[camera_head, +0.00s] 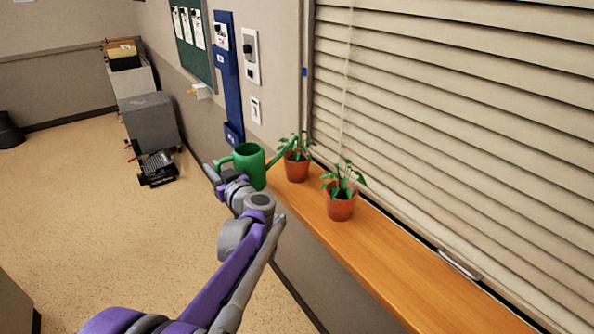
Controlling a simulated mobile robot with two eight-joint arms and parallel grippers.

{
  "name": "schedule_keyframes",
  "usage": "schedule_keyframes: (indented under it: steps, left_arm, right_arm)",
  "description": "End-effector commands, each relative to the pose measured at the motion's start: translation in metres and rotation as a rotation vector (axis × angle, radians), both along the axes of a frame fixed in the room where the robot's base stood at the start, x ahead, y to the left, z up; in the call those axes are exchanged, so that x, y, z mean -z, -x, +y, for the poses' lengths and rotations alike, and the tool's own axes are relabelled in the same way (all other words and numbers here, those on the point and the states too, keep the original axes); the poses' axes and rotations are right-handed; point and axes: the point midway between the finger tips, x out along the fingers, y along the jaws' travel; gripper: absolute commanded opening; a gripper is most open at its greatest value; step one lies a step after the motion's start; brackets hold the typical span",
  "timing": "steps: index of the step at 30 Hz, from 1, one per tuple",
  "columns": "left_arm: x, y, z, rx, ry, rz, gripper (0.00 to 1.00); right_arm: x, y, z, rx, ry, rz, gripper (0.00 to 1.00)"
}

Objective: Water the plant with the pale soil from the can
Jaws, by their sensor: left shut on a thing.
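My left gripper (222,174) is shut on the green watering can (250,165), at its handle side. The can is held up near the far end of the sill and looks roughly upright. Its spout points right, with its end close to the farther potted plant (297,166). The nearer potted plant (341,206) stands to the right along the sill. Both plants have green leaves and terracotta pots. The soil is too small to tell which is pale. No water shows. My right gripper is not in view.
The wooden sill (400,271) runs below closed blinds (460,110), and its near part is clear. A blue panel (228,80) hangs on the wall beyond. A grey cabinet (149,122) and a dark item (157,168) stand on the floor. The floor at left is open.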

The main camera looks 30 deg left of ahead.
Motion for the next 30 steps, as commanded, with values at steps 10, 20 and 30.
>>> schedule_keyframes:
  steps: [10, 20, 30]
  left_arm:
    - [-0.004, 0.000, 0.000, 0.000, -0.001, 0.000, 0.00]
    - [-0.029, 0.000, 0.000, -0.001, -0.001, -0.001, 0.00]
    - [-0.052, 0.000, 0.000, -0.001, -0.001, -0.001, 0.00]
  right_arm:
    - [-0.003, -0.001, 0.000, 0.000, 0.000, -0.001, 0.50]
    - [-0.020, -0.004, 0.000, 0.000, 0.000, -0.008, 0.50]
    - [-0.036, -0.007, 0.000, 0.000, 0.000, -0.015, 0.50]
